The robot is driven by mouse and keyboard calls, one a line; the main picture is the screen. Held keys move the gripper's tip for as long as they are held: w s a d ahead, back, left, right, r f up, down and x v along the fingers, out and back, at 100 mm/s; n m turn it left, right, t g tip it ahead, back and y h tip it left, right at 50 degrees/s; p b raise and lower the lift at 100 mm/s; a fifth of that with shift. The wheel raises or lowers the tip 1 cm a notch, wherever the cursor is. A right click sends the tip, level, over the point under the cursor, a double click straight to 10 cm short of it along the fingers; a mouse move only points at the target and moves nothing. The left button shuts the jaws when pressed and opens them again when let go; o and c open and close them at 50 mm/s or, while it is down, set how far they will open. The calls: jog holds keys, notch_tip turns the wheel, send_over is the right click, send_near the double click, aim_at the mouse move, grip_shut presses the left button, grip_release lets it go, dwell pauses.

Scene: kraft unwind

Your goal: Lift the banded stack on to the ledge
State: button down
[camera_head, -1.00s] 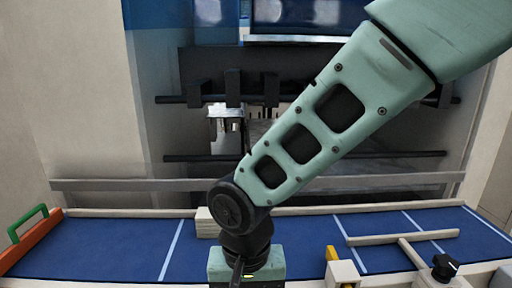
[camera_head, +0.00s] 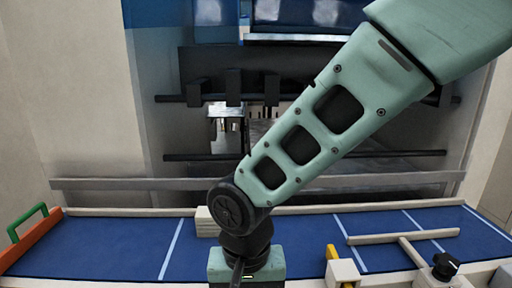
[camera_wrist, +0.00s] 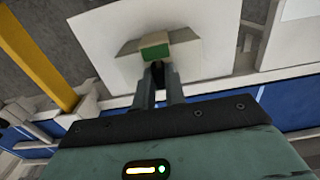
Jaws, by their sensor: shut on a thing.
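In the wrist view, the banded stack (camera_wrist: 100,50) shows as a broad white flat face beyond my fingers, with a grey-tan piece and a green patch (camera_wrist: 156,52) at its middle. My gripper (camera_wrist: 158,72) is shut at that middle part; the exact contact is dark and small. In the head view, my teal wrist hides the fingers. A cream layered block (camera_head: 206,222) shows just left of the wrist at the back of the blue surface; it may be part of the stack. I cannot tell which edge is the ledge.
The blue surface (camera_head: 110,248) has pale cross lines and a pale back rail (camera_head: 130,212). A green handle (camera_head: 27,222) on an orange bar stands at left. A yellow-and-cream piece (camera_head: 342,270), a cream T-shaped bar (camera_head: 385,239) and a black knob (camera_head: 445,265) are at right.

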jog(key=c, duration=1.4)
grip_release()
jog(key=shift+o, duration=0.2)
notch_tip(320, 180, up, 17)
jog(key=b, duration=0.3)
jog(key=s+d+f+n, duration=0.7)
jog(key=s+d+f, duration=0.3)
jog(key=d+f, duration=0.4)
jog(key=shift+s+d+f+y, duration=0.2)
jog(key=shift+d+f+y, duration=0.1)
jog(key=shift+d, duration=0.45)
